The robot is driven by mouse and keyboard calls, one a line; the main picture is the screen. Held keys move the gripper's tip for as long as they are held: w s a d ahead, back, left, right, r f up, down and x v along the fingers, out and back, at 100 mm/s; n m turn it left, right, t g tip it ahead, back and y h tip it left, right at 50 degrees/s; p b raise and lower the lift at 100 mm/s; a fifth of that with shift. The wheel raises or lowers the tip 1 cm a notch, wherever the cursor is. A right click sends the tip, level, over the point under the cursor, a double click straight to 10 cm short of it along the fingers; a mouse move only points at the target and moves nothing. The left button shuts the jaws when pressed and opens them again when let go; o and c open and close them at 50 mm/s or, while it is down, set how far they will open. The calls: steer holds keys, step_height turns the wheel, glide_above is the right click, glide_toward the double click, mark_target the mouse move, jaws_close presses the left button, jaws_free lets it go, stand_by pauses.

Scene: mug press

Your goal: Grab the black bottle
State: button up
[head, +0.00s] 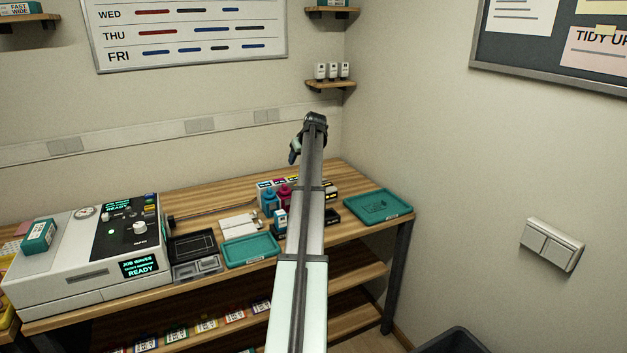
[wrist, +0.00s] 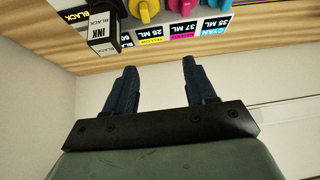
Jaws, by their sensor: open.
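My gripper (wrist: 156,66) is open and empty in the wrist view, its two dark blue fingers spread below the bench edge in the picture. In the head view my gripper (head: 295,152) is seen at the far end of my raised arm, above the bench. A dark shape (wrist: 128,9) at the top edge of the wrist view, by the black slot of the ink rack, may be the black bottle; it is mostly cut off. A box marked INK BLACK (wrist: 103,33) stands beside it. In the head view my arm hides that area, and I cannot make out the black bottle.
The rack holds yellow (wrist: 150,10), magenta (wrist: 184,7) and cyan (wrist: 217,6) bottles. On the wooden bench (head: 350,172) are teal trays (head: 250,250) and a white machine (head: 75,260). A wall shelf (head: 331,84) with small bottles is close behind my gripper.

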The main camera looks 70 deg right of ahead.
steer(key=s+d, duration=0.3)
steer(key=s, duration=0.5)
steer(key=shift+m+g, duration=0.3)
steer(key=shift+g, duration=0.1)
steer(key=x, duration=1.3)
steer(key=shift+d+f, duration=0.15)
steer(key=shift+d, duration=0.05)
